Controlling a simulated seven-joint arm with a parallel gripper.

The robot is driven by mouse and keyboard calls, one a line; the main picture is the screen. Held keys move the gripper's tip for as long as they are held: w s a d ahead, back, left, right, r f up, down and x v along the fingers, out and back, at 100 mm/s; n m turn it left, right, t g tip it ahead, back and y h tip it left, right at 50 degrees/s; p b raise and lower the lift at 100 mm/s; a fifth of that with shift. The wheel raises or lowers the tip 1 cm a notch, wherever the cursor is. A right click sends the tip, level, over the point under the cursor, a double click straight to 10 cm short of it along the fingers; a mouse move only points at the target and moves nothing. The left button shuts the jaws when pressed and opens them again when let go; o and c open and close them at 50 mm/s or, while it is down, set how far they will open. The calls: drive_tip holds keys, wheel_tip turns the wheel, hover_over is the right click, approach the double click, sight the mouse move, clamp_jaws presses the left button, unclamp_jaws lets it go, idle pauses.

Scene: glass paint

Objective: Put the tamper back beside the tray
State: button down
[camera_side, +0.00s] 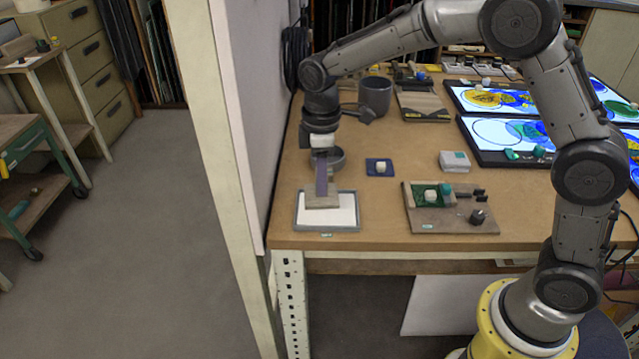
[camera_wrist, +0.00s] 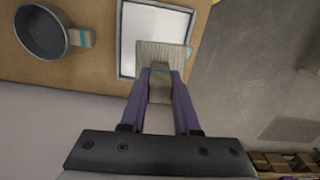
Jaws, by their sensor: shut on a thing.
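The tamper (camera_side: 322,200) is a pale, wood-coloured block with a handle. My gripper (camera_side: 322,168) is shut on it, with its purple fingers pointing down. The wrist view shows the handle between the fingertips (camera_wrist: 160,82) and the wide striated block (camera_wrist: 165,52) beyond them. The tray (camera_side: 346,213) is white inside with a grey rim and lies near the table's front left corner. The tamper overlaps the tray in the side view, and overlaps one corner of it in the wrist view (camera_wrist: 152,22). I cannot tell whether they touch. The block hides part of the tray.
A round dark pan (camera_wrist: 40,32) sits close by, partly behind my gripper in the side view (camera_side: 338,158). A blue pad (camera_side: 371,172) with a white piece, a white box (camera_side: 455,160) and a wooden board (camera_side: 425,218) stand to the right. A wall panel borders the left.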

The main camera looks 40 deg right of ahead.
drive_tip(key=s+d+m, duration=0.1)
drive_tip(key=s+d, duration=0.8)
drive_tip(key=d, duration=0.1)
drive_tip(key=shift+s+d+f, duration=0.1)
drive_tip(key=shift+f, duration=2.2)
drive_tip(key=shift+f, duration=0.55)
drive_tip(key=c, duration=0.6)
unclamp_jaws()
drive_tip(key=shift+o, duration=0.2)
